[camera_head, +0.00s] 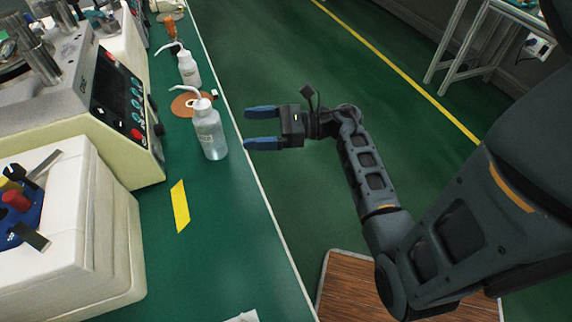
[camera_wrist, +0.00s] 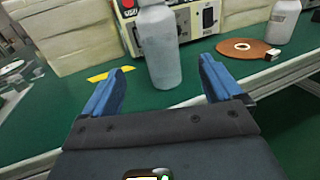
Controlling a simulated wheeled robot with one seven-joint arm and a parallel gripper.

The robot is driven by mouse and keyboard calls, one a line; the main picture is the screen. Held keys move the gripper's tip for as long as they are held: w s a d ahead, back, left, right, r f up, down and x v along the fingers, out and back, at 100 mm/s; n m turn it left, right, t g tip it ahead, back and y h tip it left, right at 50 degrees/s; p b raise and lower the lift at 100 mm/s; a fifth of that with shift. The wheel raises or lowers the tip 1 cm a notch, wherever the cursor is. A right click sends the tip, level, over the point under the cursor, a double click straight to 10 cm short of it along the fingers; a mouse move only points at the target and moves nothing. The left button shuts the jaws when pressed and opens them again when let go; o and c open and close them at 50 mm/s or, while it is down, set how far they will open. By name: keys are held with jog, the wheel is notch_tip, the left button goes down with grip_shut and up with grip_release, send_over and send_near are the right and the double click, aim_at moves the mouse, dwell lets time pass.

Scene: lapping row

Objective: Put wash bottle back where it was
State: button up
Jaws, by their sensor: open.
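A translucent white wash bottle (camera_head: 208,133) with a curved spout stands upright on the green bench near its front edge. A second, similar wash bottle (camera_head: 188,68) stands farther back along the bench. My gripper (camera_head: 262,128) is open and empty, its blue fingers pointing at the nearer bottle from the right, just off the bench edge. In the wrist view the nearer bottle (camera_wrist: 158,45) rises ahead of and between the open fingers, apart from them; its top is cut off. The farther bottle (camera_wrist: 283,20) is at the upper right.
A brown disc (camera_head: 182,105) lies on the bench behind the nearer bottle. A yellow strip (camera_head: 180,206) marks the bench in front of it. A machine with a control panel (camera_head: 118,100) and a white block-like unit (camera_head: 75,225) stand to the left. The floor beside the bench is open.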

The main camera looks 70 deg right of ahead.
jog(key=a+m, duration=0.1)
jog(key=a, duration=0.1)
jog(key=a+r+m+t, duration=0.1)
jog(key=a+m, duration=0.1)
jog(key=a, duration=0.1)
jog(key=a+r+m+t, duration=0.1)
jog(key=a, duration=0.2)
jog(key=shift+s+a+r+m, duration=0.15)
jog(key=shift+s+a+m, duration=0.1)
jog(key=shift+m, duration=0.05)
jog(key=s+a+r+m+t+h, duration=0.2)
jog(key=s+a+r+m, duration=0.2)
jog(key=a+m, duration=0.5)
jog(key=s+a+r+m+g+h, duration=0.1)
jog(key=s+a+m+g+h, duration=0.1)
jog(key=s+m, duration=0.5)
jog(key=s+a+r+m+g+h, duration=0.1)
jog(key=s+a+m+g, duration=0.3)
jog(key=m, duration=1.5)
jog(key=s+a+h, duration=0.1)
jog(key=s, duration=0.3)
jog(key=shift+s+r, duration=0.15)
jog(key=shift+r, duration=0.15)
jog(key=shift+a, duration=0.15)
